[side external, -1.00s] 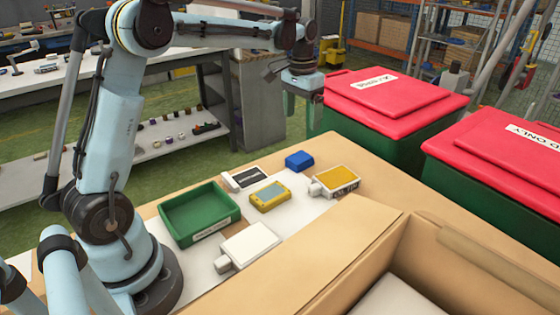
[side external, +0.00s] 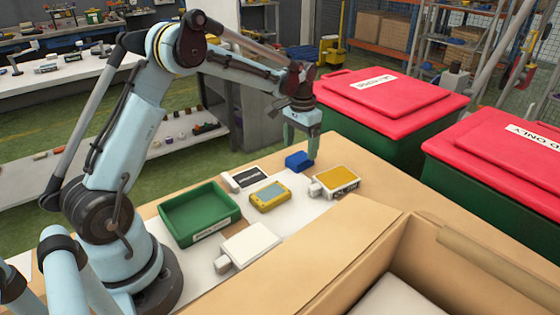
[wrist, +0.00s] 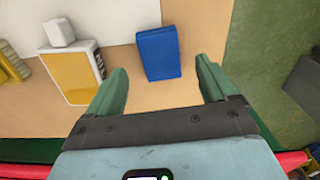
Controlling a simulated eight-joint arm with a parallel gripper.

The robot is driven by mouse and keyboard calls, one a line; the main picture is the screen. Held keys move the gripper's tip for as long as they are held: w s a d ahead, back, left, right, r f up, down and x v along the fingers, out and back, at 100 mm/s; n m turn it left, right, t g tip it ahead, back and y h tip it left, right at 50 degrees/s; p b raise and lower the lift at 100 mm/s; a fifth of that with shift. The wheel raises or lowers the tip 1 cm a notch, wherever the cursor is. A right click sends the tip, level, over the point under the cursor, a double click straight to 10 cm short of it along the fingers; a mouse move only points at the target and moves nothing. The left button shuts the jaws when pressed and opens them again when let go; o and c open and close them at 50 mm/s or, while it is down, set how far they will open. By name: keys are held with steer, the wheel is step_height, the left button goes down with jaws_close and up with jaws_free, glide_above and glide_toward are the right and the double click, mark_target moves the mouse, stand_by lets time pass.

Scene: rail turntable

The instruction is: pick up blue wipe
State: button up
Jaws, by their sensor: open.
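The blue wipe (side external: 298,161) is a small blue block-like pad at the far end of the work table. In the wrist view the blue wipe (wrist: 158,53) lies ahead of my fingers, between their lines and nearer the right one. My gripper (side external: 302,152) is open, pointing down right at the wipe, with its fingertips close to it. Whether a finger touches the wipe cannot be told.
A yellow-topped white box (side external: 337,181) lies just right of the wipe. A yellow device (side external: 270,196), a black-and-white item (side external: 246,178), a green tray (side external: 232,216) and a white box (side external: 249,245) lie nearer. Red-lidded bins (side external: 392,98) stand beyond the table edge.

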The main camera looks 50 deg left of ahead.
mark_target(300, 157)
steer(key=shift+f, duration=1.75)
steer(key=c, duration=1.1)
